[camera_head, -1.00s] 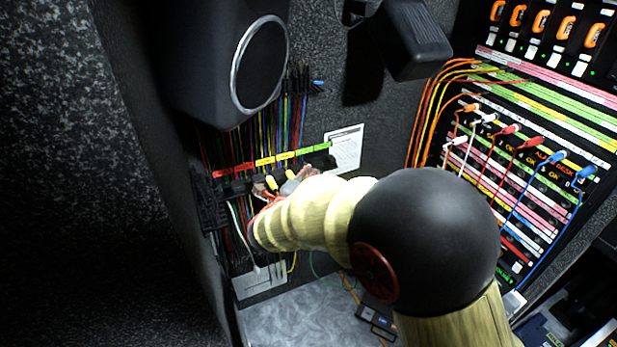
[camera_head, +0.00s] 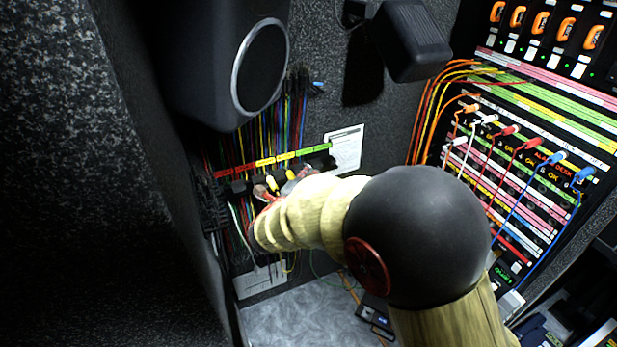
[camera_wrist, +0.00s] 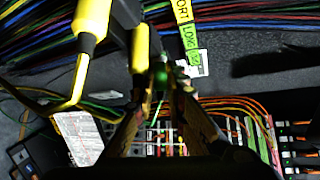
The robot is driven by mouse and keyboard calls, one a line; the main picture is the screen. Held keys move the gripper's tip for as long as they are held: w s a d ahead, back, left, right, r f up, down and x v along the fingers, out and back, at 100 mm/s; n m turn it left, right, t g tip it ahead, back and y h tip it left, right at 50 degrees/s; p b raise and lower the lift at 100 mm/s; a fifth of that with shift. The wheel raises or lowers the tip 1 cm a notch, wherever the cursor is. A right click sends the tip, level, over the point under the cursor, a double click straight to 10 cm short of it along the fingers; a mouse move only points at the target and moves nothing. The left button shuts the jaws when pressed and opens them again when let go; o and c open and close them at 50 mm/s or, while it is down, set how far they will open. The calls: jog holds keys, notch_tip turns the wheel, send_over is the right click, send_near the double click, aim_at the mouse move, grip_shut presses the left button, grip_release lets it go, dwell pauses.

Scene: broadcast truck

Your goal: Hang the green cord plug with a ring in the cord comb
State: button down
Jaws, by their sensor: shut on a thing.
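The cord comb (camera_head: 238,187) is a dark rail on the back wall under a red, yellow and green label strip (camera_head: 265,161). Several cords hang from it. In the wrist view the label strip (camera_wrist: 187,35) runs near the top centre. My gripper (camera_wrist: 161,88) is shut on a small green plug (camera_wrist: 160,74), with a bit of green cord below it. A ring on the plug cannot be made out. Yellow plugs hang close by, one at upper left (camera_wrist: 91,20) and one just left of my fingertips (camera_wrist: 140,60). In the head view my arm hides most of my gripper and the held plug.
A black speaker (camera_head: 225,65) overhangs the comb. A patch panel (camera_head: 520,170) with orange, white, red and blue cords stands at right. A white sheet (camera_head: 345,150) is on the wall beside the label strip. A grey counter (camera_head: 290,320) lies below.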

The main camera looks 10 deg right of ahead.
jog(key=c, duration=1.7)
grip_release()
jog(key=shift+c, duration=0.2)
jog(key=shift+o, duration=1)
jog(key=o, duration=0.9)
jog(key=shift+s, duration=0.25)
jog(key=shift+s+d, duration=0.1)
jog(key=shift+s, duration=0.25)
jog(key=shift+s+d, duration=0.2)
jog(key=shift+s, duration=0.75)
